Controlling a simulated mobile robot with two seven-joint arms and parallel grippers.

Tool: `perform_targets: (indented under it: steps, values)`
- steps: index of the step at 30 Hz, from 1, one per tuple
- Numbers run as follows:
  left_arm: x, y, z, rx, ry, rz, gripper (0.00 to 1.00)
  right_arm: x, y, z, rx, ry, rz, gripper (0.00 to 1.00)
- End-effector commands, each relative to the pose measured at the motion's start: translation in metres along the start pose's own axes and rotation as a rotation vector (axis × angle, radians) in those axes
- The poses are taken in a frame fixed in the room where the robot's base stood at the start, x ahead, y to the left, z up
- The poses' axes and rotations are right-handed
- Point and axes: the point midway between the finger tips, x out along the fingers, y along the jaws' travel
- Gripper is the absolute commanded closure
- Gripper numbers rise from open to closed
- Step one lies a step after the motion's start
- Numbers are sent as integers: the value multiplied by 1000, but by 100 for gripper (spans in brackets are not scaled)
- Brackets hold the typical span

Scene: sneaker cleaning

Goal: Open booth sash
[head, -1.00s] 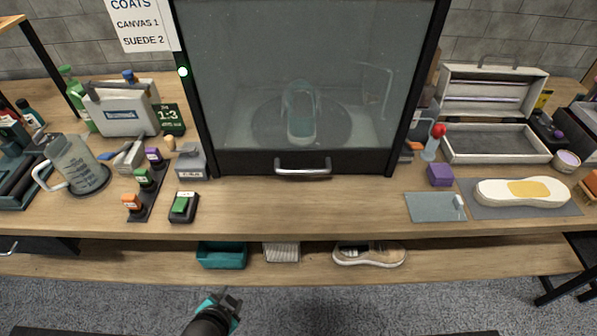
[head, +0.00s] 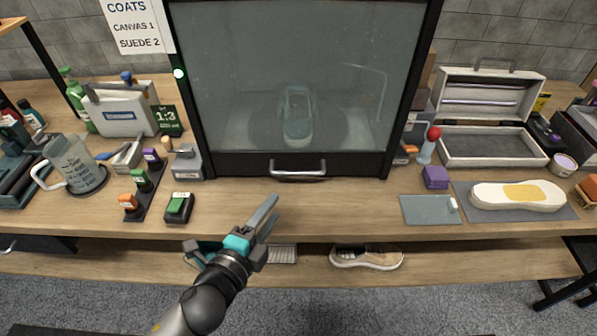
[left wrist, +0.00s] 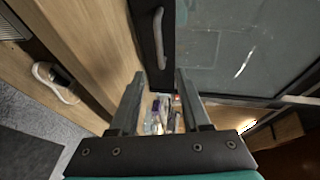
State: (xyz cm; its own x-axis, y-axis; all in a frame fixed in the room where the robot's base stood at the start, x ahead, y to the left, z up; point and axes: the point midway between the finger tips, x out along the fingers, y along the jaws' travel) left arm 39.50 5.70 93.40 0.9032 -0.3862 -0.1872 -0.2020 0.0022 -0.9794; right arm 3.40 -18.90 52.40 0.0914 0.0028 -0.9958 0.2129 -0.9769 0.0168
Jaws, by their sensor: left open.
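The booth's glass sash (head: 300,85) is down, with a sneaker dimly visible behind it on a round stand. Its silver bar handle (head: 298,167) runs across the dark bottom rail. The handle also shows in the left wrist view (left wrist: 159,38), beyond the fingers and running lengthwise. My left gripper (head: 268,216) is open and empty, in front of the bench and below the handle, apart from it. In the left wrist view its two fingers (left wrist: 155,100) are spread with nothing between them. My right gripper is not in view.
Bottles, a jug (head: 72,165) and stamp-like blocks stand on the left of the bench. A purple block (head: 435,177), a grey mat (head: 430,210) and a white sole (head: 518,195) lie at right. A tan shoe (head: 367,257) sits on the lower shelf. The bench before the sash is clear.

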Motion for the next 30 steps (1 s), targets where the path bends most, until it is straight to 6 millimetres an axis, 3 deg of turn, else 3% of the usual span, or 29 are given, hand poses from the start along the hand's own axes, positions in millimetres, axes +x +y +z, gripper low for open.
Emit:
perform_targets:
  steps: [21,30]
  values:
    - [110,1,1,-5,-4,0,53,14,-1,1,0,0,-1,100]
    - [141,1,1,-6,-4,1,53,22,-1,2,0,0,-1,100]
